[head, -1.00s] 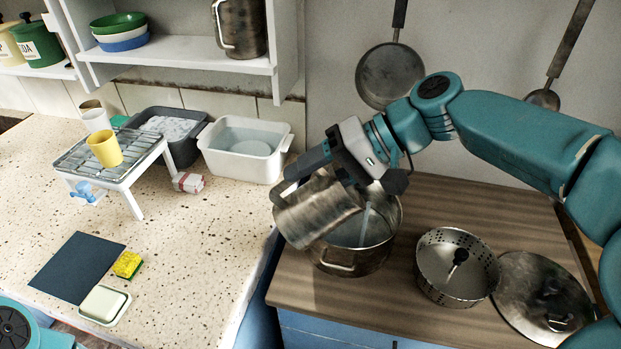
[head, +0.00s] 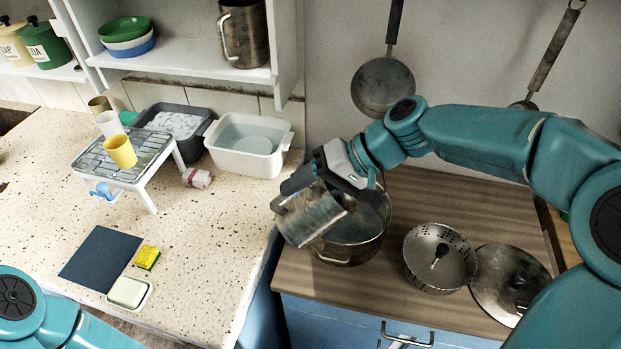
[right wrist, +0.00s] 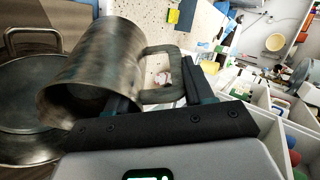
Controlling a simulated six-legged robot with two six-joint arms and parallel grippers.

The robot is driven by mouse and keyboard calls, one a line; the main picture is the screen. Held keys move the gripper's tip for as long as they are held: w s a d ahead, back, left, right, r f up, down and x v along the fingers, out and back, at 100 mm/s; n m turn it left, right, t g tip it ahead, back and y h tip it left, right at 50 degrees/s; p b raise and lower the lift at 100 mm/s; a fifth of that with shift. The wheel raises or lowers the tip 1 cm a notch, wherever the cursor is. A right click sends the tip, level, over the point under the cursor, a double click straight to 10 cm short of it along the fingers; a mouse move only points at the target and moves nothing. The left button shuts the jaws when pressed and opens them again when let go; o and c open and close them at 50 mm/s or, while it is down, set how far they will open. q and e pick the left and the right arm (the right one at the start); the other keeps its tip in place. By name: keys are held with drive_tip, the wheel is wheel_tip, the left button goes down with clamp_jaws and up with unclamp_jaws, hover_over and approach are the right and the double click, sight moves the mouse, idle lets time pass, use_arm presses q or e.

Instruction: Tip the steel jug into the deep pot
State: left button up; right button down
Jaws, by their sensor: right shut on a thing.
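The steel jug (head: 312,220) is tilted over the left side of the deep pot (head: 355,250), its mouth towards the pot. In the right wrist view the jug (right wrist: 100,70) shows large, with its mouth facing down and left by the pot (right wrist: 28,105). My right gripper (head: 292,190) is shut on the jug's handle (right wrist: 160,72). No stream is clear from the jug now. The jug and gripper hide part of the pot's rim. My left gripper is out of view; only part of its arm shows at lower left.
A perforated steel strainer (head: 425,272) and a lid (head: 495,275) lie right of the pot on the wooden top. A white basin (head: 245,160) stands behind on the speckled counter. A pan (head: 383,88) hangs on the wall. Another steel jug (head: 245,40) stands on the shelf.

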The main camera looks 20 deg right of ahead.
drive_tip(key=shift+a+r+p, duration=0.1)
drive_tip(key=shift+r+p, duration=0.05)
drive_tip(key=shift+p, duration=0.2)
drive_tip(key=shift+w+a+h+p, duration=0.1)
drive_tip(key=shift+a+h+p, duration=0.15)
drive_tip(key=shift+p, duration=0.5)
drive_tip(key=shift+a+h, duration=0.1)
drive_tip(key=shift+h, duration=0.15)
drive_tip(key=shift+f+b, duration=0.3)
drive_tip(key=shift+a+r+p, duration=0.15)
drive_tip(key=shift+r+p, duration=0.05)
drive_tip(key=shift+p, duration=0.1)
drive_tip(key=shift+a+h+p, duration=0.15)
drive_tip(key=shift+h+p, duration=0.25)
drive_tip(key=shift+p, duration=0.35)
drive_tip(key=shift+a+f, duration=0.2)
drive_tip(key=shift+f, duration=0.05)
drive_tip(key=shift+h, duration=0.3)
drive_tip(key=shift+a+p, duration=0.2)
drive_tip(key=shift+p, duration=0.85)
drive_tip(key=shift+a+f+g+h+p, duration=0.2)
drive_tip(key=shift+g+h+p, duration=0.1)
drive_tip(key=shift+h+p, duration=0.15)
